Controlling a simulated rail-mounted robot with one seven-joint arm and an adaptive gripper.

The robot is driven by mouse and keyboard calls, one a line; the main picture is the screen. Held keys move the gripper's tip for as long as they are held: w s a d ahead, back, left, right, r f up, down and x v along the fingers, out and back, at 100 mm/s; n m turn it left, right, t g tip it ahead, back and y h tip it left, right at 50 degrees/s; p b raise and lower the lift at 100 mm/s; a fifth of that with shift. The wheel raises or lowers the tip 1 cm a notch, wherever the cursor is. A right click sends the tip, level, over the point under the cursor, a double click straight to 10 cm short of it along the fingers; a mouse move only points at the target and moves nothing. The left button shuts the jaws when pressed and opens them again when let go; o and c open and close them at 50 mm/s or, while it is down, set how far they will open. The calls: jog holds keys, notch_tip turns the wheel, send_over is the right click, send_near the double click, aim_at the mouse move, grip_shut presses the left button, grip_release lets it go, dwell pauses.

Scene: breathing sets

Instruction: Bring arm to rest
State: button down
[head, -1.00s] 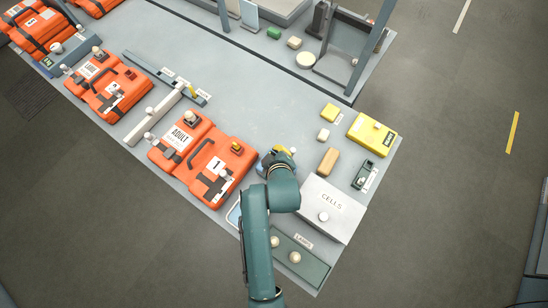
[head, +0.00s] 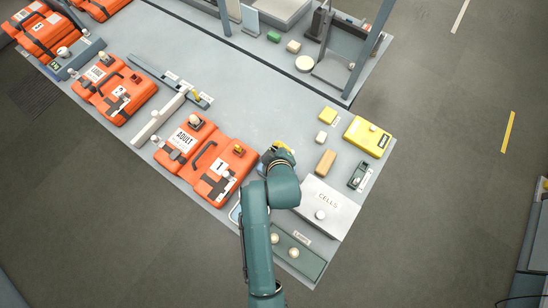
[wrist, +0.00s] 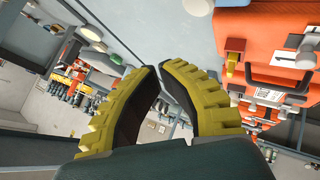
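My arm (head: 258,235) reaches up from the bottom of the head view, bent at the elbow over the bench's near edge. My gripper (head: 281,147) is mostly hidden behind the arm, with a little yellow showing between the orange case marked 1 and the white CELLS box. In the wrist view, my gripper's (wrist: 158,68) two yellow fingers with dark inner pads curve together at the tips.
The grey bench (head: 255,110) holds the orange ADULT case (head: 222,170), the CELLS box (head: 330,205), a green LABELS box (head: 295,252), a yellow case (head: 368,136) and a tan block (head: 325,162). The bench middle is clear. Open floor (head: 440,200) lies at right.

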dwell(0.4)
jog(key=w+d+r+m+t+p, duration=0.2)
jog(key=r+t+p, duration=0.25)
jog(key=r, duration=1.65)
jog(key=w+d+r+m+t+p, duration=0.1)
jog(key=w+d+r+t+p, duration=0.3)
jog(key=r, duration=1.7)
jog(key=s+r+m+t+p, duration=0.1)
jog(key=s+r+m+t, duration=0.1)
jog(key=s+r, duration=0.5)
jog(key=s+r+m+t+h+p, duration=0.1)
jog(key=s+r+m, duration=0.4)
jog(key=r, duration=0.7)
jog(key=shift+s+m+t, duration=0.3)
jog(key=shift+s+t, duration=0.45)
jog(key=shift+s, duration=0.25)
jog(key=shift+d, duration=0.1)
